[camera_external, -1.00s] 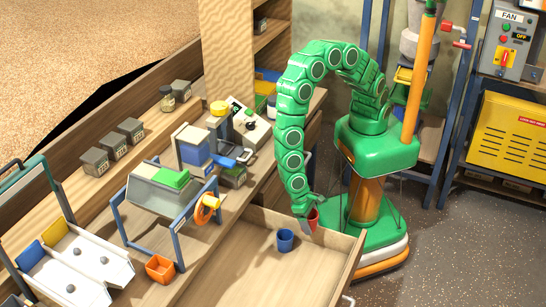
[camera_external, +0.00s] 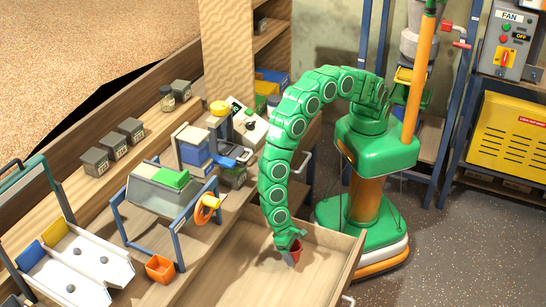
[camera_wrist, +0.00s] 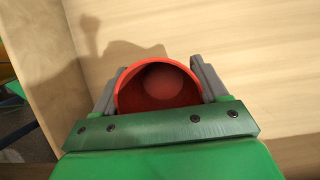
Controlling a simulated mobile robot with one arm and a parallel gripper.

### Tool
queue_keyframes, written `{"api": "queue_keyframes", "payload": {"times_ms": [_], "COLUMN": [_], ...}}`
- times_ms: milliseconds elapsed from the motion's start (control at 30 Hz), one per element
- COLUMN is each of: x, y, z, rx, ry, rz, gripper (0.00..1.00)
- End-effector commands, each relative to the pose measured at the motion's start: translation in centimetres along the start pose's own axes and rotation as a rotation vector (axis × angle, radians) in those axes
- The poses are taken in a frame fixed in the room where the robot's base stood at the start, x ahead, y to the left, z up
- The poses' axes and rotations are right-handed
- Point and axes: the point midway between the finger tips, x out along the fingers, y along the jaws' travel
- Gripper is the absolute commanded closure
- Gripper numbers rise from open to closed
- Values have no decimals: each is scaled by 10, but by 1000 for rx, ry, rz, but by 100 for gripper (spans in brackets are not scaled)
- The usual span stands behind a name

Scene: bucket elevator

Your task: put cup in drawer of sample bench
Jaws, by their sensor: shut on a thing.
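My gripper (camera_external: 290,257) is shut on a red cup (camera_external: 297,247), over the inside of the open wooden drawer (camera_external: 325,237) of the sample bench. In the wrist view the round opening of the red cup (camera_wrist: 160,84) faces the camera between the two grey fingers. Pale drawer floor (camera_wrist: 255,50) shows around it, and a shadow falls at the upper left of the cup. I cannot tell whether the cup's bottom touches the drawer floor. The blue cup seen earlier in the drawer is not visible now; my arm covers that spot.
An orange bin (camera_external: 160,268) and a blue-framed stand with a grey hopper (camera_external: 165,185) are on the bench left of the drawer. A drawer wall (camera_wrist: 45,70) runs along the left in the wrist view. The drawer's front right floor is clear.

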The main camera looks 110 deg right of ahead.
Motion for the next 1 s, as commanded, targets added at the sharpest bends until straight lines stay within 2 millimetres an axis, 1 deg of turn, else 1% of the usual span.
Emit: {"api": "queue_keyframes", "payload": {"times_ms": [33,100,300,533,800,1000], "x": [6,10,16,21,47,49], "y": [-2,-6,-15,-19,-18,-18], "z": [-3,-6,-9,-12,-22,-24], "rx": [1,1,-1,0,3,1], "ry": [0,0,1,1,-1,-1], "rz": [2,3,-1,0,3,1], "gripper": [57,57,57,57,57,57]}}
